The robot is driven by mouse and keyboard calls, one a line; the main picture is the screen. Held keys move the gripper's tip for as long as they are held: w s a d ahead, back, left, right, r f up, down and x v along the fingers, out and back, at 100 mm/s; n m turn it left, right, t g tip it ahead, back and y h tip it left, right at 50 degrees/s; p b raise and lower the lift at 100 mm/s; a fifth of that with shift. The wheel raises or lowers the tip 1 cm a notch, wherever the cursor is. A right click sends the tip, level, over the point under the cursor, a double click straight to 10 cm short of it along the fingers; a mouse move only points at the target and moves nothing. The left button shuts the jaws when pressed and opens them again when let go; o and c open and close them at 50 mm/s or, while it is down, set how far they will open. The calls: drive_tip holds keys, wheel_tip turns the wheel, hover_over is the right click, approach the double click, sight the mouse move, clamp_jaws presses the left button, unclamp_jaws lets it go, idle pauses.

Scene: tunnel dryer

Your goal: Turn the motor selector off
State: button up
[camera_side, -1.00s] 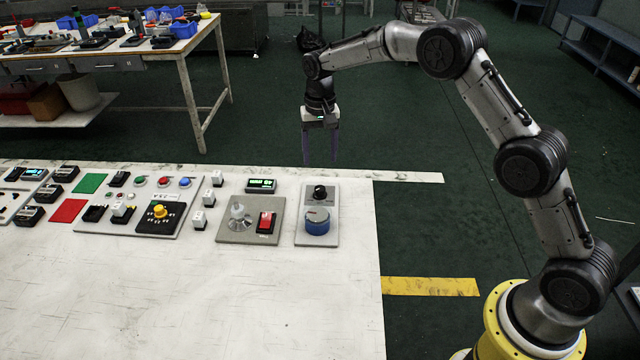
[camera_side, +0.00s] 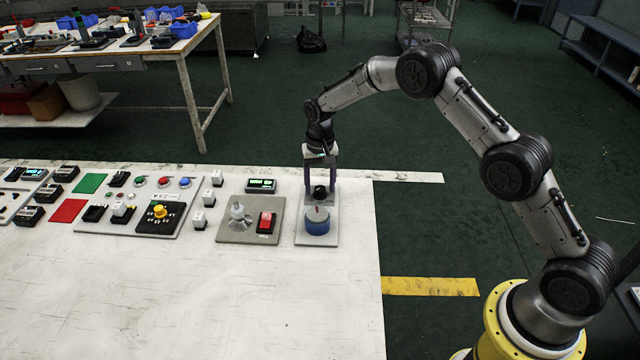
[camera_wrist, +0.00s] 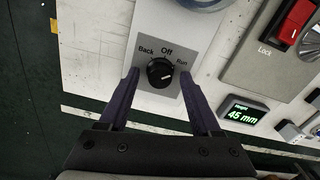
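The motor selector (camera_wrist: 160,72) is a round black knob on a grey plate, with the labels Back, Off and Run around it. Its pale pointer mark lies on the knob's right side, nearer Run than Off or Back. In the side view the knob (camera_side: 319,192) sits behind a blue dial. My gripper (camera_side: 320,186) points down over it, with one purple finger on each side. In the wrist view my gripper (camera_wrist: 160,78) is open around the knob, with gaps showing beside it. Fingertip height against the plate is hard to tell.
The blue dial (camera_side: 317,221) stands just in front of the selector. To the left are a grey plate with a red switch (camera_side: 266,222), a green-lit display (camera_side: 261,185) reading 45 mm in the wrist view, and other control panels. The table's front (camera_side: 200,310) is bare.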

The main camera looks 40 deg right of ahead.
clamp_jaws()
drive_tip(key=shift+r+n, duration=0.1)
drive_tip(key=shift+n, duration=0.2)
drive_tip(key=n, duration=0.9)
idle(0.3)
drive_tip(key=shift+n, duration=0.3)
drive_tip(key=shift+o, duration=0.6)
unclamp_jaws()
